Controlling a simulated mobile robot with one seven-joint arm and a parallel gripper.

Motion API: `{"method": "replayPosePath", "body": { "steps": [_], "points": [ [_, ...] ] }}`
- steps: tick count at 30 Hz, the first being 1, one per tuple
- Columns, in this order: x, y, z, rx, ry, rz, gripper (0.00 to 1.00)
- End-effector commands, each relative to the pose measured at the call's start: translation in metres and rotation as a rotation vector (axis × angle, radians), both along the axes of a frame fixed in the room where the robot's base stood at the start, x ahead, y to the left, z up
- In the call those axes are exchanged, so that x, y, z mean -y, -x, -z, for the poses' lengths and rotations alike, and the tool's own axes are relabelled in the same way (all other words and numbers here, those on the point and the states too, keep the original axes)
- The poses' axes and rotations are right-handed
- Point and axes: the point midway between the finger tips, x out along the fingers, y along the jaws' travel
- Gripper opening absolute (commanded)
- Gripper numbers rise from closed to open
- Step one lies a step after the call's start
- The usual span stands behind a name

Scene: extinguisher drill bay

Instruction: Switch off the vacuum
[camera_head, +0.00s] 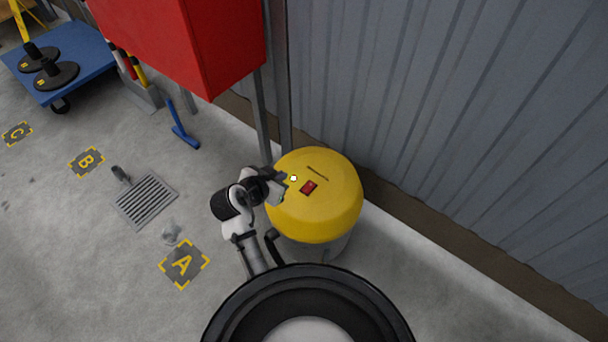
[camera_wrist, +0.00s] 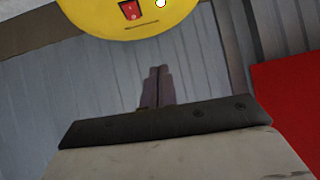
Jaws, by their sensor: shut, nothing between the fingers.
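The vacuum is a drum with a yellow lid (camera_head: 325,215) and a grey body, standing on the floor against the wall. A red rocker switch (camera_head: 308,187) sits on the lid, with a bright white round spot (camera_head: 293,178) beside it and a dark slot behind. My gripper (camera_head: 283,185) is at the lid's left edge, left of the switch; I cannot tell whether it touches the lid. In the wrist view the shut, empty fingers (camera_wrist: 156,72) point towards the lid (camera_wrist: 95,14), below the switch (camera_wrist: 130,9) in the picture and apart from it.
A red cabinet (camera_head: 190,45) on posts stands behind my gripper. A corrugated grey wall (camera_head: 450,120) runs along the right. A blue trolley (camera_head: 85,75), a blue object (camera_head: 182,128) and a floor grate (camera_head: 145,200) are to the left. The floor near mark A (camera_head: 185,264) is mostly clear.

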Motion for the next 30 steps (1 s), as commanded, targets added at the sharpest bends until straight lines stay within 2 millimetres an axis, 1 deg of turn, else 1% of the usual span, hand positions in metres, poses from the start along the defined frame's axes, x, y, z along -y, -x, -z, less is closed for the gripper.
{"method": "replayPosePath", "body": {
  "steps": [1, 3, 6, 17, 20, 23, 30],
  "points": [
    [0.01, 0.006, 0.008, -0.024, 0.007, 0.037, 0.0],
    [0.019, 0.012, 0.016, -0.044, 0.015, 0.074, 0.0],
    [0.025, 0.016, 0.021, -0.059, 0.02, 0.1, 0.0],
    [0.026, 0.016, 0.022, -0.061, 0.021, 0.103, 0.0],
    [0.028, 0.011, 0.025, -0.059, 0.021, 0.102, 0.0],
    [0.035, 0.003, 0.033, -0.06, 0.022, 0.103, 0.0],
    [0.058, -0.029, 0.064, -0.061, 0.021, 0.103, 0.0]
  ]
}}
